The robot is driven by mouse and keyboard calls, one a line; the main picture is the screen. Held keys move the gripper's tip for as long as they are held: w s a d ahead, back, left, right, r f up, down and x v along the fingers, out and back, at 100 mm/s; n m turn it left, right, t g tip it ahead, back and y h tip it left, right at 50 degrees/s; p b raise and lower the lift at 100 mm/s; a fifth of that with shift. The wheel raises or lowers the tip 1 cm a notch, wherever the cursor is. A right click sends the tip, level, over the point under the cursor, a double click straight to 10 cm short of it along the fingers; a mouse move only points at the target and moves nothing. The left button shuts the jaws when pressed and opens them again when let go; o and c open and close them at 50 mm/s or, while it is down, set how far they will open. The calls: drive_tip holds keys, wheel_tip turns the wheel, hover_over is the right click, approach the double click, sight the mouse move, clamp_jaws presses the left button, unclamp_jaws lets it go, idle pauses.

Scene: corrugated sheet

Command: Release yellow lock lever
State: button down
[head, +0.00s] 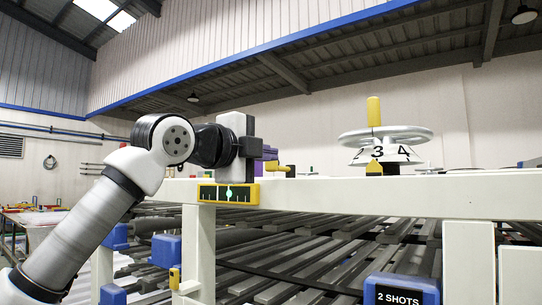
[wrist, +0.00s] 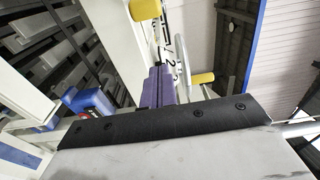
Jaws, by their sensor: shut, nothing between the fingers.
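The yellow lock lever (head: 278,167) sits on top of the white beam in the head view, just right of and slightly below my gripper's tips. A yellow part that looks like the same lever is at the top of the wrist view (wrist: 143,9), beyond the fingertips and partly cut off by the frame. My gripper (head: 268,153) has purple fingers, which also show in the wrist view (wrist: 158,85). They are shut with nothing between them. I cannot tell whether the fingers touch the lever.
A grey handwheel (head: 385,136) with a yellow knob (head: 374,111) and a numbered dial stands on the beam to the right. A green gauge in a yellow frame (head: 228,194) is on the beam (head: 350,190) front below my gripper. Racks with grey slats lie below. Space above the beam is open.

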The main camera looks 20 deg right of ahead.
drive_tip(key=w+d+p, duration=0.4)
drive_tip(key=w+p, duration=0.1)
drive_tip(key=w, duration=0.2)
drive_tip(key=shift+w+d, duration=0.3)
drive_tip(key=shift+s+a, duration=0.1)
drive_tip(key=shift+a, duration=0.1)
